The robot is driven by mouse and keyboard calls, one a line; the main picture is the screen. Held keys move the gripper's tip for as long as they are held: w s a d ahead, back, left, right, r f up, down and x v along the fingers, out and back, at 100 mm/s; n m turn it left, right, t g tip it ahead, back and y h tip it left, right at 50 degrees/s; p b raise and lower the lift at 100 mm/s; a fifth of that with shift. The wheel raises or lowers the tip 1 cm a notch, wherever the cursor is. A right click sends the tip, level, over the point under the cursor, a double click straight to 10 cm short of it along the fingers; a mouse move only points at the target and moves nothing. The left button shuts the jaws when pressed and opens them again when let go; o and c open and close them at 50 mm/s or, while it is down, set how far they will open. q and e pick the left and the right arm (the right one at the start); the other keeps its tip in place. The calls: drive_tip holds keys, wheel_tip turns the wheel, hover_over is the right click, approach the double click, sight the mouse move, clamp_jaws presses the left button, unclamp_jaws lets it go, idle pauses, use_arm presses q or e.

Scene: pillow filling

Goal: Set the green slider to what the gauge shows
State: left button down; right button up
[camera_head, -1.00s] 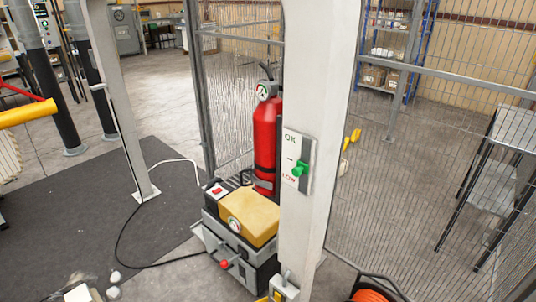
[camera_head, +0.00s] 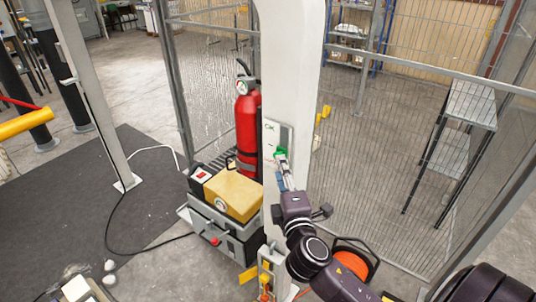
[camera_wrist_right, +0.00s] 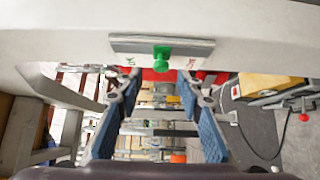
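The green slider (camera_head: 281,154) is a small knob on a grey panel (camera_head: 271,134) fixed to a white post. The panel reads OK at its top; its lower part is hidden behind my right gripper (camera_head: 286,172). In the right wrist view the green slider (camera_wrist_right: 162,55) sits near the panel's middle, between the OK end at left and the LOW end at right. My right gripper (camera_wrist_right: 159,82) is open, its fingertips apart on either side, just short of the knob. The round gauge (camera_head: 243,87) is on the red fire extinguisher (camera_head: 247,125); its needle is too small to read. My left gripper is out of view.
A grey toolbox (camera_head: 222,232) with a yellow case (camera_head: 234,194) stands left of the white post (camera_head: 290,60). Wire mesh fencing (camera_head: 390,150) is behind the post. An orange cable reel (camera_head: 352,262) lies beyond my right arm. A dark mat (camera_head: 60,220) covers the floor at left.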

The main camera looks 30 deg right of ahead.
drive_tip(key=p+x, duration=0.1)
drive_tip(key=x, duration=0.5)
drive_tip(key=shift+w+d+p, duration=0.15)
drive_tip(key=shift+w+p, duration=0.25)
drive_tip(key=shift+w+d+f, duration=0.1)
drive_tip(key=shift+c, duration=0.3)
clamp_jaws()
